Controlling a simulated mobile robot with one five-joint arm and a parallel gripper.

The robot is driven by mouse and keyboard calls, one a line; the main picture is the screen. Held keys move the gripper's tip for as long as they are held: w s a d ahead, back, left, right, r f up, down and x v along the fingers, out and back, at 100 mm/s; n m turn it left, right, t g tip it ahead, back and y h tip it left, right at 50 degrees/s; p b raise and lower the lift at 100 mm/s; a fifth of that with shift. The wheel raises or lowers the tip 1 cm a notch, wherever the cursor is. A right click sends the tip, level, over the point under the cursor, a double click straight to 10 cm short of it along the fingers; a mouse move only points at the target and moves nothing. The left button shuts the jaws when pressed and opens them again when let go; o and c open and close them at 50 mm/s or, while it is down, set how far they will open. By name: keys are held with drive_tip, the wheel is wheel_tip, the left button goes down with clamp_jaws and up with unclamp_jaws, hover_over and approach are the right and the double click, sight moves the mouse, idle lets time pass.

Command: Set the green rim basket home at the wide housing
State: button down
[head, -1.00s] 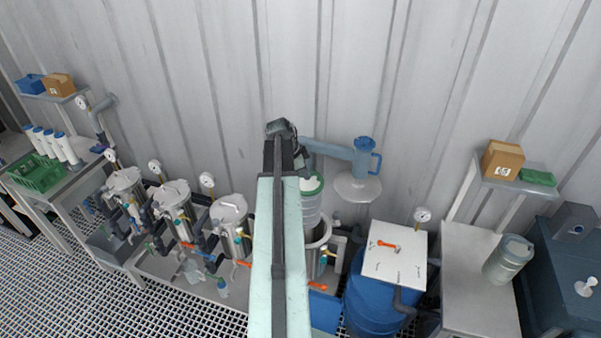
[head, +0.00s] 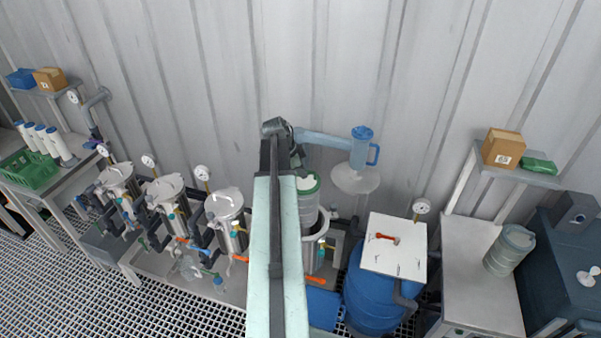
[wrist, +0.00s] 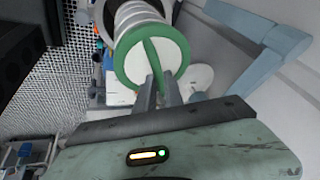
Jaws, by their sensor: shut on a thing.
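The green rim basket (head: 308,205) is a pale ribbed cylinder with a green ring and a green bar across its top. It also shows in the wrist view (wrist: 132,62), where my gripper (wrist: 157,82) is shut on the green bar. The wide housing (head: 322,235) is an open-topped steel vessel right of the lidded vessels, partly hidden behind my arm. The basket's lower end overlaps the housing's mouth in the head view. A round rim shows beyond the basket in the wrist view; I cannot tell whether its bottom is inside.
Several lidded steel vessels (head: 225,205) with gauges and valves stand to the left. A blue drum (head: 372,300) with a white top board (head: 395,245) is on the right. A bench with another ribbed container (head: 509,250) is further right.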

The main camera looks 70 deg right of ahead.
wheel_tip(320, 180, down, 28)
drive_tip(key=b, duration=2.7)
idle(0.5)
drive_tip(key=shift+f+b, duration=0.15)
drive_tip(key=shift+b, duration=0.3)
drive_tip(key=c, duration=1.4)
unclamp_jaws()
drive_tip(key=shift+o, duration=0.2)
drive_tip(key=p+v, duration=0.7)
drive_tip(key=v, duration=0.1)
drive_tip(key=shift+f, duration=0.1)
